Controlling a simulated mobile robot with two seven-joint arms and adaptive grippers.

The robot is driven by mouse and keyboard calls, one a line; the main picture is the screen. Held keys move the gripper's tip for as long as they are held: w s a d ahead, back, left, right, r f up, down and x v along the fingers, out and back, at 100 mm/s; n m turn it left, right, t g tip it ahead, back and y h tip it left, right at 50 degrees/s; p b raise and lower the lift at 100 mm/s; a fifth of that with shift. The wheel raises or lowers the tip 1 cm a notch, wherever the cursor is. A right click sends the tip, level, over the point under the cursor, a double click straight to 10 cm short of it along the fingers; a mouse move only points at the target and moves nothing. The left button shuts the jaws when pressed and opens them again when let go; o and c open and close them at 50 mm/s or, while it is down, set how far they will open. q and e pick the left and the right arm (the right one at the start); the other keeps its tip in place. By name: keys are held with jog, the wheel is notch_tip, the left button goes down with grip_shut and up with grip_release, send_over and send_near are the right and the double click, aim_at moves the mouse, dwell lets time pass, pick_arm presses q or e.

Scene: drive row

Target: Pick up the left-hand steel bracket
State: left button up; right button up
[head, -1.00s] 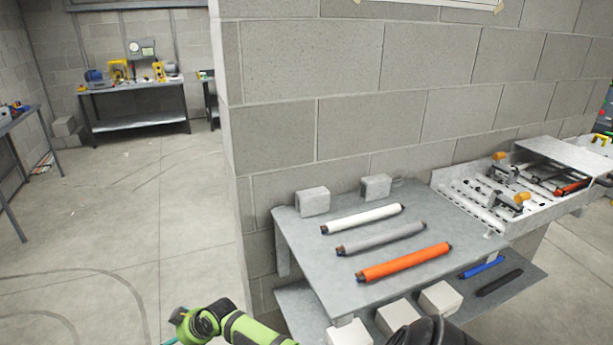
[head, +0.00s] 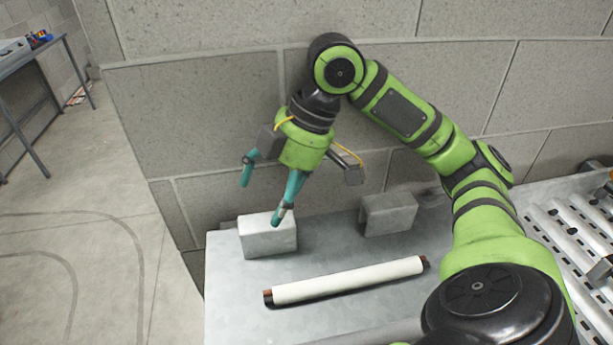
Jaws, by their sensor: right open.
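The left-hand steel bracket (head: 268,238) is a pale grey block-like piece near the back left corner of the grey bench (head: 235,310). A second, similar bracket (head: 388,214) stands to its right at the back, with its hollow side showing. My right gripper (head: 263,200) has teal fingers spread apart and points down, empty. In the picture, one fingertip overlaps the top of the left-hand bracket and the other is up and to its left. I cannot tell whether the fingertip touches it. My left gripper is not in view.
A white roller (head: 345,280) with dark ends lies on the bench in front of the brackets. A block wall (head: 220,110) rises close behind them. A slotted metal tray (head: 570,225) is at the right. Open floor lies left of the bench.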

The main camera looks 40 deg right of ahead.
aim_at(266, 216)
jog(key=shift+s+f, duration=0.25)
jog(key=shift+s, duration=0.1)
jog(key=shift+a+f+p, duration=0.2)
jog(key=shift+a+f, duration=0.25)
jog(key=shift+a, duration=0.15)
jog(key=shift+a+f+p, duration=0.15)
jog(key=shift+a+f, duration=0.25)
jog(key=shift+a, duration=0.2)
jog(key=x, duration=0.2)
jog(key=shift+f+p, duration=0.35)
jog(key=shift+x, duration=0.85)
jog(key=shift+d, duration=0.15)
jog(key=shift+c, duration=0.8)
jog(key=shift+w, duration=0.1)
jog(key=c, duration=1.2)
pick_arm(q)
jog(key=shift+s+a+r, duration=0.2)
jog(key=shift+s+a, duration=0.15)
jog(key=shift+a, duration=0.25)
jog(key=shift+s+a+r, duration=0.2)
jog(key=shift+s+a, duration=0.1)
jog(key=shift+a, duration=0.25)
